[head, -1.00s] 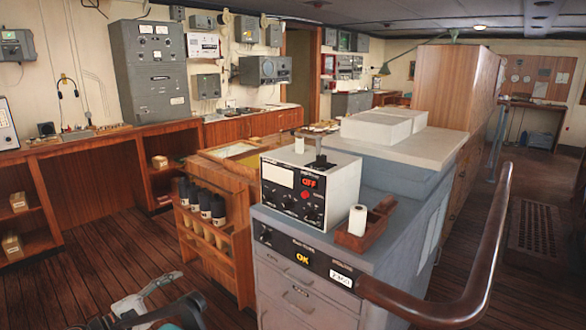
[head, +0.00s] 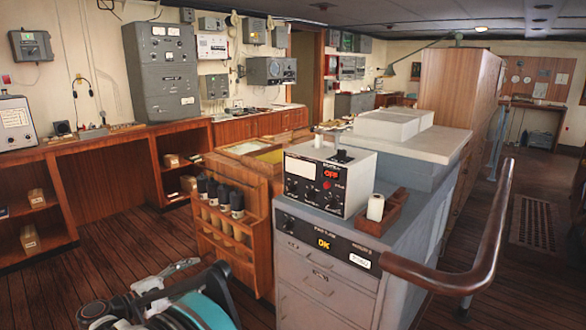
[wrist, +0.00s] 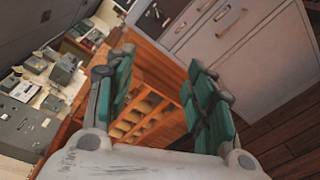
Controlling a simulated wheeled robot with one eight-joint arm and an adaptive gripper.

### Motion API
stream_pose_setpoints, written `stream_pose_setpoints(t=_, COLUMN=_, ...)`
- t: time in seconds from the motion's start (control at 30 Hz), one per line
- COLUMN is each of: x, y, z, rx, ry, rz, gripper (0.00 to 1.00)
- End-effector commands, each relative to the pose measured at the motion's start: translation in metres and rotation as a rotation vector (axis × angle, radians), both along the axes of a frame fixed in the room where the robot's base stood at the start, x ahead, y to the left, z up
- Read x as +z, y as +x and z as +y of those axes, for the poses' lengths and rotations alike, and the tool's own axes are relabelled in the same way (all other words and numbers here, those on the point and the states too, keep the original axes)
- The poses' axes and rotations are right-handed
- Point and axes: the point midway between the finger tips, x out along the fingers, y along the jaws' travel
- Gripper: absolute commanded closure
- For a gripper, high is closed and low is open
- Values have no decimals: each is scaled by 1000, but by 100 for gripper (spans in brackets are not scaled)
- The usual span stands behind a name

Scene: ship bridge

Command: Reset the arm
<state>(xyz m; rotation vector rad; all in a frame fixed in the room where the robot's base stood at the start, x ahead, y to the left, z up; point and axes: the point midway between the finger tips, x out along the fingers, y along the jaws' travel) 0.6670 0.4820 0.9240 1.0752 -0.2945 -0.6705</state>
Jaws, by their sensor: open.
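My gripper (wrist: 162,80) is open and empty in the wrist view. Its two fingers with teal pads stand wide apart, with nothing between them. Beyond them, tilted in that view, are the wooden rack (wrist: 150,118) and the grey drawer cabinet (wrist: 240,45). In the head view, my folded arm (head: 165,300) shows at the bottom left, in front of the wooden rack (head: 228,228). The lower part of the arm is cut off by the frame edge.
A grey cabinet (head: 325,285) carries a control box (head: 328,180), a white roll (head: 375,207) and a small wooden tray (head: 396,212). A brown handrail (head: 480,265) curves at the right. Open shelves (head: 95,190) line the left wall. Plank floor (head: 90,270) lies clear between.

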Motion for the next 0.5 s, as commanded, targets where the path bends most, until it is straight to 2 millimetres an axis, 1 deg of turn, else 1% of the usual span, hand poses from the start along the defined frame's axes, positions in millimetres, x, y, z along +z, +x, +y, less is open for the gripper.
stream_pose_setpoints(t=0.03, x=8, y=9, z=-11, rx=-2, ry=17, rz=10, gripper=51)
stream_pose_setpoints(t=0.17, x=22, y=30, z=-34, rx=1, ry=71, rz=37, gripper=51)
stream_pose_setpoints(t=0.27, x=36, y=48, z=-58, rx=6, ry=130, rz=60, gripper=51)
stream_pose_setpoints(t=0.37, x=54, y=68, z=-90, rx=6, ry=210, rz=86, gripper=51)
stream_pose_setpoints(t=0.47, x=76, y=88, z=-133, rx=4, ry=322, rz=110, gripper=51)
stream_pose_setpoints(t=0.5, x=86, y=94, z=-151, rx=4, ry=373, rz=118, gripper=51)
